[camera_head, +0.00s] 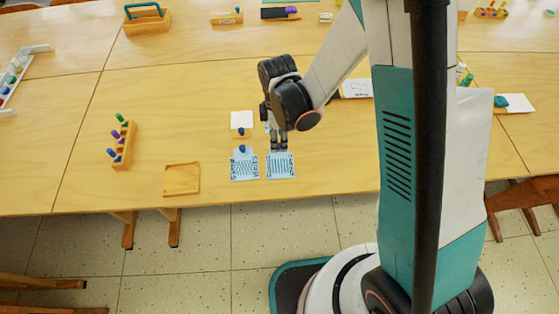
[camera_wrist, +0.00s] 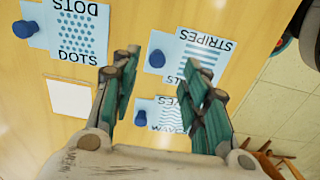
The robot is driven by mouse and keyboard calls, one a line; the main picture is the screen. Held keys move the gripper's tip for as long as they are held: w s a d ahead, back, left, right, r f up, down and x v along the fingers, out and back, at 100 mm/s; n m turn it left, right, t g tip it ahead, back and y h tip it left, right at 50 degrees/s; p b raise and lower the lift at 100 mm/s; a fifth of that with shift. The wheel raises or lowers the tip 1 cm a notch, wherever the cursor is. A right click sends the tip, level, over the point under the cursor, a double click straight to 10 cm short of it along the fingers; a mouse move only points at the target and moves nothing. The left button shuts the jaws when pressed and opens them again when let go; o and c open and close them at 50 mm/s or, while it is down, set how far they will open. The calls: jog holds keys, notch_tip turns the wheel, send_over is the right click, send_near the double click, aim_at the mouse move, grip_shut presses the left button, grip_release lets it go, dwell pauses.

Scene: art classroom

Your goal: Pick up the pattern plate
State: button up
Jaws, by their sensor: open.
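Three light blue pattern plates with blue knobs show in the wrist view: a dots plate (camera_wrist: 66,12) at upper left, a stripes plate (camera_wrist: 172,45) at upper middle and a waves plate (camera_wrist: 170,105) below it. In the head view the stripes plate (camera_head: 281,168) and the waves plate (camera_head: 245,168) lie side by side near the table's front edge; my arm mostly hides the dots plate. My gripper (camera_head: 279,146) is open and empty at the back end of the stripes plate. In the wrist view its fingers (camera_wrist: 158,62) appear on either side of that plate's knob (camera_wrist: 157,58); contact cannot be told.
A white square card (camera_head: 241,119) lies behind the waves plate. A shallow wooden tray (camera_head: 181,179) and a wooden holder with coloured pegs (camera_head: 122,146) are to the left. The wooden table (camera_head: 335,165) is clear just right of the stripes plate.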

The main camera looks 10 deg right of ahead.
aim_at(279, 145)
jog(key=f, duration=0.2)
jog(key=f+b, duration=0.1)
jog(key=shift+w+f, duration=0.2)
jog(key=shift+f, duration=0.15)
jog(key=shift+d, duration=0.1)
grip_shut()
jog(key=shift+r, duration=0.1)
